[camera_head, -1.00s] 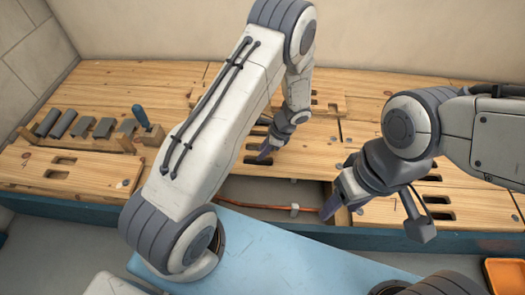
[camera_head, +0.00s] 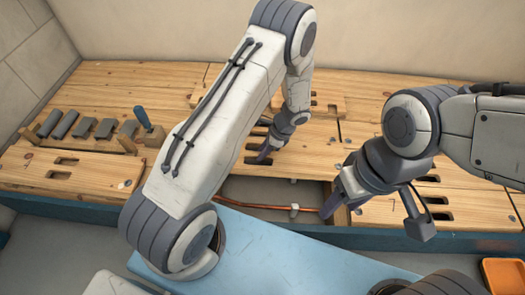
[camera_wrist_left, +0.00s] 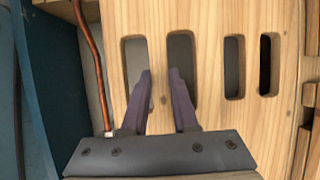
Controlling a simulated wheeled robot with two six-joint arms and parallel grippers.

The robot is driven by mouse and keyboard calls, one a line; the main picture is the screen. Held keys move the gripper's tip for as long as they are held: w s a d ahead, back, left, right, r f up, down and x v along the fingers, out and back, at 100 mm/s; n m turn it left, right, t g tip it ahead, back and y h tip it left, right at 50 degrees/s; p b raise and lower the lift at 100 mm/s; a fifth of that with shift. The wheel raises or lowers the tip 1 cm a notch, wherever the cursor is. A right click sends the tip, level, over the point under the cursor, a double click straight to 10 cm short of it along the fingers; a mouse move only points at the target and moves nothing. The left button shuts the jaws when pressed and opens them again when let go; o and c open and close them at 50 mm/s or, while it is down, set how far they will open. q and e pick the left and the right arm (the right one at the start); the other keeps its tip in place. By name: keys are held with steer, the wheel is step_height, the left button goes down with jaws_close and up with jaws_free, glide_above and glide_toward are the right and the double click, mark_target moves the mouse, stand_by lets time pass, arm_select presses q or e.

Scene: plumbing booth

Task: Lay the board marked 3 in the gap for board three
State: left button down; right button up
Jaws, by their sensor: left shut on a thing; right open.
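My left gripper (camera_head: 263,152) is at a wooden board (camera_head: 304,160) with cut-out slots, behind the open gap. In the left wrist view its fingers (camera_wrist_left: 160,90) reach into two neighbouring slots and are shut on the strip of the board (camera_wrist_left: 212,75) between them. No number can be read on this board. The gap (camera_head: 258,189) is a dark opening in the deck, with a copper pipe (camera_head: 252,206) along its front. My right gripper (camera_head: 335,198) is open at the gap's right end, close to the pipe's end; its fingertips are partly hard to make out.
Slotted boards (camera_head: 62,168) lie on the deck at left and right. A rack of grey pieces (camera_head: 80,126) and a blue-handled tool (camera_head: 142,118) stand at the left. A light blue surface (camera_head: 290,252) lies in front, and an orange tray (camera_head: 503,275) is at the lower right.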

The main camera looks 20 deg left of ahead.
arm_select(q)
steer(key=shift+f, duration=0.25)
steer(key=shift+f+b, duration=0.3)
steer(key=shift+f, duration=0.05)
steer(key=shift+f+b, duration=0.4)
steer(key=shift+f, duration=0.25)
steer(key=shift+f, duration=0.35)
stand_by(0.5)
steer(key=shift+f, duration=0.15)
stand_by(0.3)
steer(key=c, duration=0.6)
jaws_free()
steer(key=shift+f, duration=0.1)
